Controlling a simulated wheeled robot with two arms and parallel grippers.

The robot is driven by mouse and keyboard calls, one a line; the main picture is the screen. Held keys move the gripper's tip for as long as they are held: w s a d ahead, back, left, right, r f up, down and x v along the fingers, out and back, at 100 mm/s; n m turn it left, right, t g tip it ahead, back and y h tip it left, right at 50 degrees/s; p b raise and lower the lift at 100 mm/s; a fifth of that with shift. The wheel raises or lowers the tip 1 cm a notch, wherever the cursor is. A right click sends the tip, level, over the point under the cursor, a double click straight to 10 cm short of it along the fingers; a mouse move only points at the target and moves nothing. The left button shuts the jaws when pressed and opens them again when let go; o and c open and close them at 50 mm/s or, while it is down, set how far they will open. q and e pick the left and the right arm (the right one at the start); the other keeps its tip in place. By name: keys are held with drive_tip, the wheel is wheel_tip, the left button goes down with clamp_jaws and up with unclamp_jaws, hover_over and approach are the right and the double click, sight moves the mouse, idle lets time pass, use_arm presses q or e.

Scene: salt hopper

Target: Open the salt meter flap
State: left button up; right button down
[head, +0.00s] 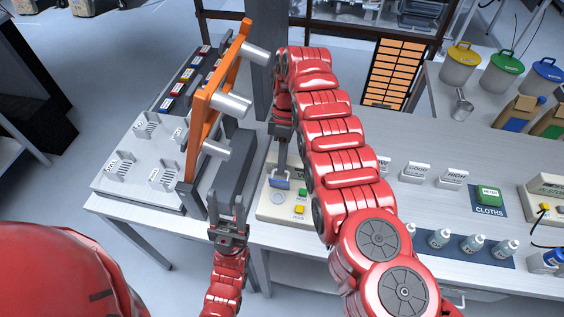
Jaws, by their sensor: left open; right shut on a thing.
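The salt meter (266,209) looks like the low beige box on the table, with a green and a yellow button on its front. A small blue-edged grey flap (280,184) shows on it at its left side. My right gripper (281,166) points down at the meter from above, and its jaws are shut on the flap's upper part. My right arm hides the meter's right side and part of its top. My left gripper (228,208) is open and empty, fingers up, in front of the table edge to the left of the meter.
An orange frame (197,120) with metal cylinders and a dark grey block (233,168) stand left of the meter. Another beige device (547,205) is at the far right.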

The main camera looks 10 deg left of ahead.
drive_tip(key=shift+f, duration=0.1)
drive_tip(key=c, duration=0.9)
unclamp_jaws()
drive_tip(key=shift+c, duration=0.2)
drive_tip(key=shift+s, duration=0.1)
drive_tip(key=shift+r, duration=0.2)
